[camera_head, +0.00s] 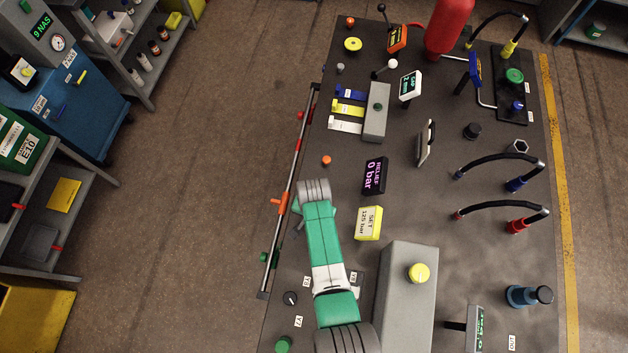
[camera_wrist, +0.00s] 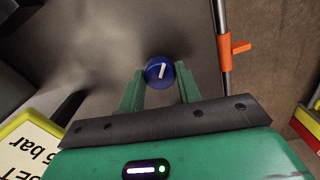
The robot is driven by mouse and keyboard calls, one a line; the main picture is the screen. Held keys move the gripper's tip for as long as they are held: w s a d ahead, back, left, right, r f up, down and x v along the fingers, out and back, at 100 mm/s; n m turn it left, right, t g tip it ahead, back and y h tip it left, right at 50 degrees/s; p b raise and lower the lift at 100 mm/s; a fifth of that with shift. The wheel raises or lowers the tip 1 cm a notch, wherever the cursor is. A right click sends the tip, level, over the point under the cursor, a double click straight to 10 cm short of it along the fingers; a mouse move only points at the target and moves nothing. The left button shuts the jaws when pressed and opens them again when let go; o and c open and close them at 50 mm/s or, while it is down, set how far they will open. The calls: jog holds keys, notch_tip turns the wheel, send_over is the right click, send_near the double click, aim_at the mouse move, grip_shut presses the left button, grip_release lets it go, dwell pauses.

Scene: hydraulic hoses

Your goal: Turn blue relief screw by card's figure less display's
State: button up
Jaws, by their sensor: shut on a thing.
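The blue relief screw (camera_wrist: 159,71) is a round blue knob with a white line on its face, seen in the wrist view. My gripper (camera_wrist: 160,82) is shut on it, one green finger on each side. In the head view my green arm hides the screw and most of the gripper. The relief display (camera_head: 374,176) is dark with purple figures and reads 0 bar. The yellow-edged card (camera_head: 369,223) reads SET and what looks like 125 bar. Part of the card also shows at the lower left of the wrist view (camera_wrist: 25,150).
A rail with an orange clamp (camera_head: 279,202) runs along the bench's left edge; the clamp also shows in the wrist view (camera_wrist: 235,47). A grey box with a yellow knob (camera_head: 419,272) stands right of my arm. Black hoses (camera_head: 502,160) arch at the right.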

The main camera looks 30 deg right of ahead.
jog(key=o, duration=1)
jog(key=shift+r, duration=0.1)
notch_tip(320, 180, up, 8)
jog(key=shift+f+p, duration=0.1)
jog(key=shift+p, duration=0.55)
